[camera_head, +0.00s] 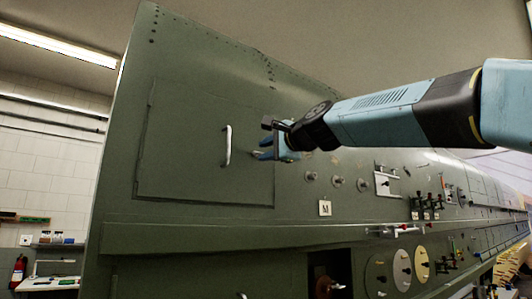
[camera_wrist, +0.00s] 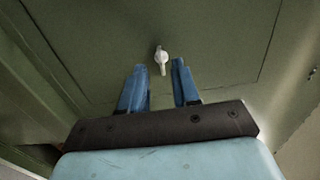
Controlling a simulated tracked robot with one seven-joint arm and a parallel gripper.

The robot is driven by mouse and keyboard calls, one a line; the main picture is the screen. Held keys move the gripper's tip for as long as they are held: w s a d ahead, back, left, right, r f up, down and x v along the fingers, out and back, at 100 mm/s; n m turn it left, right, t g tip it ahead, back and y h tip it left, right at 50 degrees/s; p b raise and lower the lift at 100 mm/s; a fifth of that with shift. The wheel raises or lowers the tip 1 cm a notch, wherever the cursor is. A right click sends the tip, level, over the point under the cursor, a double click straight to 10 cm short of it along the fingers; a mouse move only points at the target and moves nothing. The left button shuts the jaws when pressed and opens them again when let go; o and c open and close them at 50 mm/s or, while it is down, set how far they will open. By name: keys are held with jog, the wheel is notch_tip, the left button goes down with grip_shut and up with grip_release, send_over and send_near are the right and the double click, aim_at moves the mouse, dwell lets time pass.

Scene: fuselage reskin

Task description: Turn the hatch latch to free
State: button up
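The hatch (camera_head: 185,150) is a green rectangular panel, closed in the fuselage side, with an upright white handle (camera_head: 227,147) near its right part. My gripper (camera_head: 259,149) is just right of the handle, its blue fingers pointing left toward it. In the wrist view my gripper (camera_wrist: 158,72) is open and empty, with the fingers clearly apart. A small white latch-like fitting (camera_wrist: 162,60) shows on the green panel, between and just beyond the fingertips. No contact is visible. I cannot tell whether this fitting and the white handle are the same part.
Right of the hatch, the green side carries several round knobs (camera_head: 337,182), a white plate marked M (camera_head: 325,208) and a switch panel (camera_head: 386,183). Round dials (camera_head: 402,268) sit lower. A ledge (camera_head: 190,235) runs below the hatch. A fire extinguisher (camera_head: 18,272) stands at far left.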

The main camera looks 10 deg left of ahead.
jog(key=shift+x, duration=1.2)
grip_shut()
